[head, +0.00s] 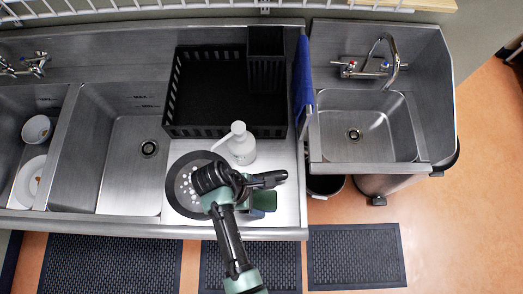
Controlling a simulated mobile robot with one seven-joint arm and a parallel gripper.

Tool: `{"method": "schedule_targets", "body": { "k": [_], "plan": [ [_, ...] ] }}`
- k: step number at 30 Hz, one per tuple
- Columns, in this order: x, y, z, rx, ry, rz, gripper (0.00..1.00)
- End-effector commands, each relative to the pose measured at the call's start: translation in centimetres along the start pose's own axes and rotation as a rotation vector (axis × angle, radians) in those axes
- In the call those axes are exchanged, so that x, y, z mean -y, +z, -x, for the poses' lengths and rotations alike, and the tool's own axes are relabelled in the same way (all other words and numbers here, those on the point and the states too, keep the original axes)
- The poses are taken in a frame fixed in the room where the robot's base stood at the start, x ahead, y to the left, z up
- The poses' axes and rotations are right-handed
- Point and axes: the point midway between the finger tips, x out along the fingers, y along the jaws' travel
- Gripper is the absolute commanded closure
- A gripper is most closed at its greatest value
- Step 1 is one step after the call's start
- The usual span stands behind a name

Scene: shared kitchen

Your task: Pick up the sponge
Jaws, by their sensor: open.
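A small green block (265,200), which looks like the sponge, lies on the steel drainboard (291,208) near its front edge. My gripper (276,180) is just behind the block in the picture and reaches in over the drainboard from the front. Its dark fingers point right, and nothing shows between them. The gap between the fingers is too small to make out. My gripper and wrist hide part of the area left of the block. I cannot tell whether they touch it.
A white pump bottle (241,149) stands close behind my gripper. A dark round strainer (178,190) lies left of my wrist, partly hidden. A black dish rack (210,105) fills the back. A blue cloth (303,75) hangs at the right edge. Sink basins (134,165) lie left.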

Motion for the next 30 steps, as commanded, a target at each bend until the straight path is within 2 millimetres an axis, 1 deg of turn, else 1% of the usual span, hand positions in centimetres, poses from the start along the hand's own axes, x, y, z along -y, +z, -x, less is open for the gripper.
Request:
{"method": "schedule_targets", "body": {
  "k": [1,4,12,14,15,23,24,30],
  "plan": [
    [0.0,0.0,-0.6,0.001,-0.002,0.0,0.22],
    [0.0,0.0,-1.5,0.0,0.0,0.001,0.22],
    [0.0,0.0,-1.8,-0.001,0.002,0.0,0.22],
    [0.0,0.0,-1.8,-0.001,0.002,0.0,0.31],
    [0.0,0.0,-1.8,-0.001,0.002,0.0,0.39],
    [0.0,0.0,-1.7,-0.001,0.001,0.0,0.85],
    [0.0,0.0,-1.7,-0.001,0.001,0.0,0.89],
    [0.0,0.0,-1.6,-0.001,0.001,0.0,0.89]
  ]
}}
